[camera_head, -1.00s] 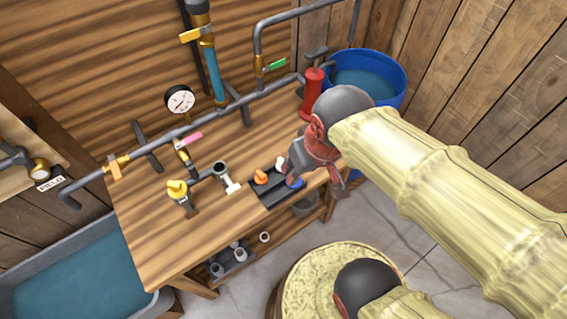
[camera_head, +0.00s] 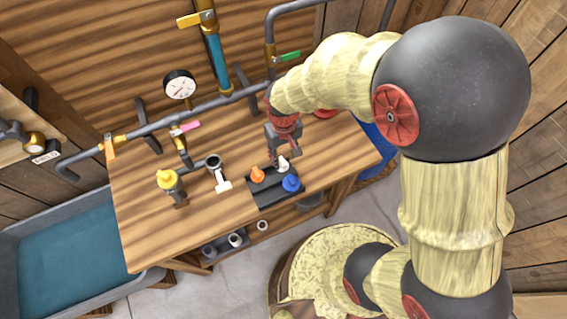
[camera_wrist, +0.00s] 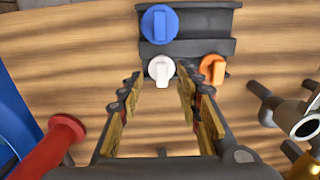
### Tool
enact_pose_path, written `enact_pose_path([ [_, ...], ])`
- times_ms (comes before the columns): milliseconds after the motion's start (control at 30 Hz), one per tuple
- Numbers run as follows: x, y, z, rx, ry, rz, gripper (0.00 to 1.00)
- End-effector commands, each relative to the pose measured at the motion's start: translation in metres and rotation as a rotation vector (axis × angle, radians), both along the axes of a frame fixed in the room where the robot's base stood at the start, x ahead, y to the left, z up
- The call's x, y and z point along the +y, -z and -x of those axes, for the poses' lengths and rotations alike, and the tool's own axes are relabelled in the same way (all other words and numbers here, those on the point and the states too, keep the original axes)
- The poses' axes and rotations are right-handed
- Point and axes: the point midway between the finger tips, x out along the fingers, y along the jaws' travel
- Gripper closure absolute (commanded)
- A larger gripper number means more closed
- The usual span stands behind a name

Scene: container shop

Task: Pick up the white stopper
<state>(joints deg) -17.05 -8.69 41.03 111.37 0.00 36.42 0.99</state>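The white stopper (camera_head: 283,163) sits in a dark tray (camera_head: 264,199) on the wooden bench, between an orange stopper (camera_head: 257,175) and a blue stopper (camera_head: 291,183). In the wrist view the white stopper (camera_wrist: 161,70) lies ahead of and between the fingertips of my gripper (camera_wrist: 160,80). The fingers are spread apart with nothing between them that I can see held. In the head view my gripper (camera_head: 284,150) hangs just above the tray, close to the white stopper. Whether a finger touches the stopper cannot be told.
The orange stopper (camera_wrist: 212,69) is close to the right finger, and the blue stopper (camera_wrist: 159,24) is beyond the white one.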

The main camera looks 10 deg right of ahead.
Motion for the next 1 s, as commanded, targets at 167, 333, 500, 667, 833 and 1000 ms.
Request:
enact_pose_path([
  [167, 0.002, 0.017, -0.005, -0.001, 0.0, 0.0, 0.65],
  [333, 0.003, 0.042, -0.008, 0.0, 0.0, 0.0, 0.65],
  [500, 0.004, 0.05, -0.008, -0.002, 0.0, -0.001, 0.65],
  [667, 0.004, 0.049, -0.008, -0.003, 0.0, -0.001, 0.66],
  [833, 0.004, 0.049, -0.008, -0.002, 0.0, -0.001, 0.75],
  [1000, 0.003, 0.05, -0.008, -0.002, 0.0, -0.001, 0.85],
])
